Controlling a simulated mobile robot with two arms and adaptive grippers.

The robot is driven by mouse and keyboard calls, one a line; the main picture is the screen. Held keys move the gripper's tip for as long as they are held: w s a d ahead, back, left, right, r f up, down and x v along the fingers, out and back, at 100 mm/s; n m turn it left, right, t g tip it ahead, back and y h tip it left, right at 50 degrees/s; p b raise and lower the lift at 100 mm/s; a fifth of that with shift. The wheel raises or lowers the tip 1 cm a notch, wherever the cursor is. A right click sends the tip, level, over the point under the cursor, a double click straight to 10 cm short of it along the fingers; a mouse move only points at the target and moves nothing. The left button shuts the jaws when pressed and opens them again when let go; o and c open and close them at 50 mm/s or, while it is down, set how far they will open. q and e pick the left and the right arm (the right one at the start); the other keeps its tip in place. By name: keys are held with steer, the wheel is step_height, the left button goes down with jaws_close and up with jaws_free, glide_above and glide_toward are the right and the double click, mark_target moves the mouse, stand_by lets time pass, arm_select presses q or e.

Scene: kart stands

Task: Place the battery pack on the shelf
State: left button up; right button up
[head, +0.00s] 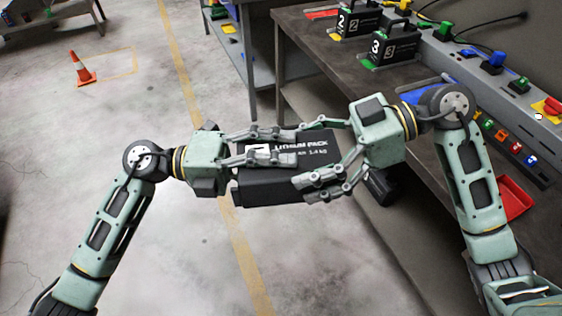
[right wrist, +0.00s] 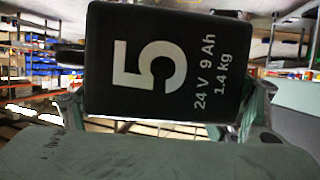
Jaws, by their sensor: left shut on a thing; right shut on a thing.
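A black battery pack (head: 272,187) with white lettering is held in the air between my two grippers in the head view. My left gripper (head: 290,146) is shut on it from the left. My right gripper (head: 300,172) is shut on it from the right. In the right wrist view the battery pack (right wrist: 165,65) fills the upper middle, and its face reads 5, 24 V 9 Ah, 1.4 kg. The fingers cover part of the pack in the head view. A grey shelf unit (head: 262,73) stands at the upper middle, partly cut off by the frame.
A dark workbench (head: 310,55) runs along the right, with battery packs numbered 2 (head: 357,22) and 3 (head: 390,48) on it. A red bin (head: 514,196) is at its right side. An orange cone (head: 82,70) stands on the floor at the left. The floor at the left is mostly clear.

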arm_select(q)
steer(key=shift+f, duration=0.15)
steer(key=c, duration=0.7)
arm_select(e)
steer(key=shift+a+r, duration=0.1)
steer(key=shift+r, duration=0.25)
arm_select(q)
steer(key=shift+r, duration=0.25)
jaws_close()
arm_select(e)
steer(key=o, duration=2.1)
steer(key=shift+f, duration=0.1)
steer(key=shift+c, duration=0.2)
steer(key=shift+f, duration=0.1)
arm_select(q)
steer(key=shift+r, duration=0.1)
